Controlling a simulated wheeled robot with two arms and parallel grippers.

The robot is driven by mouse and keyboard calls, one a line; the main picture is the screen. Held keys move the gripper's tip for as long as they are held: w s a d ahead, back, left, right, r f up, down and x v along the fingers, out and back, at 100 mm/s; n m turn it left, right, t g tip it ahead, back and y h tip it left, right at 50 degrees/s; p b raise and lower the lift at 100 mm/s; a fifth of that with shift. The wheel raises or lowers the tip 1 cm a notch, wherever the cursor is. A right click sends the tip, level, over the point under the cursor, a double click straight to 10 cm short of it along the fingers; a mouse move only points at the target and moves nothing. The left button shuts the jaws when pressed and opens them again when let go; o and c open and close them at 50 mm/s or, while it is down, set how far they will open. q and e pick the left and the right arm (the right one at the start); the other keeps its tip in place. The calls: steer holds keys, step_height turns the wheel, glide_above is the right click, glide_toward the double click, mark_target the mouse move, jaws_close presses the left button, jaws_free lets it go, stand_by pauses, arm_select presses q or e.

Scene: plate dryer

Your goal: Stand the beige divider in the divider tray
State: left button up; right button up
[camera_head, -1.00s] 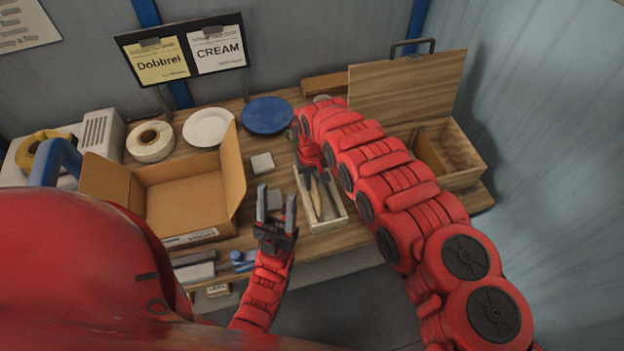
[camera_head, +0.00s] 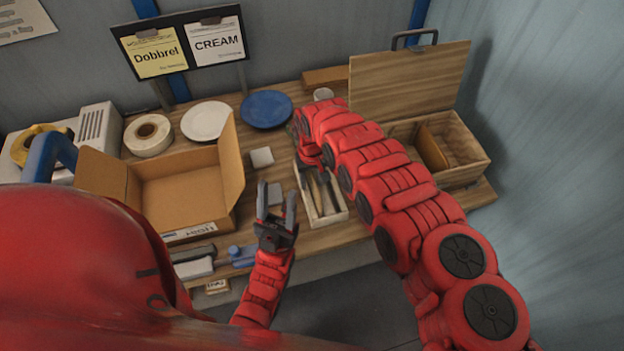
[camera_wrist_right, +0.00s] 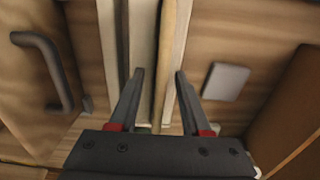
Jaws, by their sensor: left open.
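A small pale wooden tray (camera_head: 336,217) lies near the table's front middle, with long narrow pieces in it. My right gripper (camera_wrist_right: 159,74) hangs over it, fingers apart. In the right wrist view a beige strip (camera_wrist_right: 173,35) runs between the fingertips, and a pale strip (camera_wrist_right: 142,30) lies to its left. I cannot tell which piece is the beige divider, or whether a finger touches one. In the head view my right arm partly hides the tray. My left gripper (camera_head: 276,205) is open and empty, left of the tray.
An open cardboard box (camera_head: 180,190) stands to the left. A wooden box (camera_head: 465,165) with its lid raised and a brown panel (camera_head: 432,148) inside stands to the right. A white plate (camera_head: 206,120) and a blue plate (camera_head: 266,110) lie behind. A grey block (camera_head: 262,157) is near the tray.

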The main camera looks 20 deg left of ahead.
steer(key=shift+r, duration=0.1)
step_height(320, 180, up, 8)
steer(key=b, duration=0.3)
steer(key=shift+w+r, duration=0.1)
steer(key=shift+r, duration=0.05)
step_height(320, 180, up, 9)
stand_by(0.3)
stand_by(0.5)
